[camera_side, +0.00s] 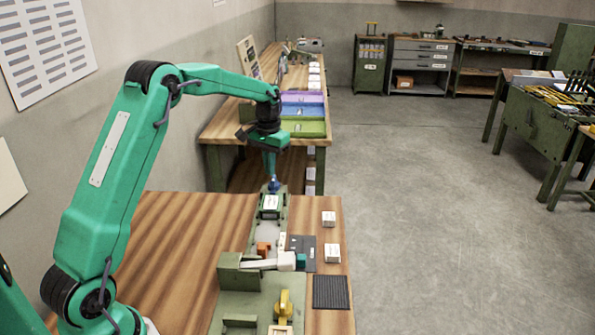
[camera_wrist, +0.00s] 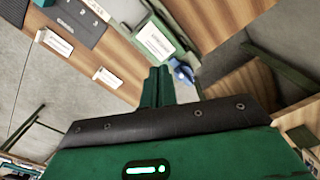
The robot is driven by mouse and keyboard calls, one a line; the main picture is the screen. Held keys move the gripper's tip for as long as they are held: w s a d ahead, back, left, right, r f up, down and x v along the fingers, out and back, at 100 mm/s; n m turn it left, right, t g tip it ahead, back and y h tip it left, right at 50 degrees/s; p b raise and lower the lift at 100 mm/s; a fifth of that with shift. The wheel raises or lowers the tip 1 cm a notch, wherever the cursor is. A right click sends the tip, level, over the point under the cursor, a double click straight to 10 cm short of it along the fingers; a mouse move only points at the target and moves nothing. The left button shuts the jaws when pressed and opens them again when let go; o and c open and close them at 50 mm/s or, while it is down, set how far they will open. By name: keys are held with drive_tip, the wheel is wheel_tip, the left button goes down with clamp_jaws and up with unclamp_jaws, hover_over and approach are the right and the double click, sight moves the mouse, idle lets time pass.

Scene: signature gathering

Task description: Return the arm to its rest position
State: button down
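My green arm reaches from the left over the wooden bench (camera_side: 180,235) in the side view. My gripper (camera_side: 270,168) points down above the far end of the bench. In the wrist view my gripper (camera_wrist: 159,70) has its two fingers pressed together, with nothing visible between them. A small blue piece (camera_side: 273,185) stands just below the fingertips; in the wrist view the blue piece (camera_wrist: 184,74) shows to the right of them. I cannot tell the exact gap between it and the fingertips.
A green fixture (camera_side: 240,272) runs along the bench, with a yellow clamp (camera_side: 284,304) in front. White blocks (camera_side: 332,252) and a black ribbed mat (camera_side: 331,292) lie at the right. A second bench (camera_side: 228,128) with coloured trays stands behind. The bench's left part is clear.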

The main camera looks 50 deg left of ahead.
drive_tip(key=s+d+r+m+t, duration=0.1)
drive_tip(key=s+d+r+t, duration=0.2)
drive_tip(key=s+d+r, duration=0.9)
drive_tip(key=s+d+t, duration=0.1)
drive_tip(key=s+d, duration=0.1)
drive_tip(key=s, duration=0.3)
drive_tip(key=s+d+m, duration=0.1)
drive_tip(key=s+d, duration=0.1)
drive_tip(key=s, duration=0.4)
drive_tip(key=s+d+f+m+t, duration=0.1)
drive_tip(key=s+d, duration=0.1)
drive_tip(key=s, duration=0.4)
drive_tip(key=shift+s+d+t, duration=0.2)
drive_tip(key=shift+d+t, duration=0.05)
drive_tip(key=shift+t, duration=0.05)
idle(0.6)
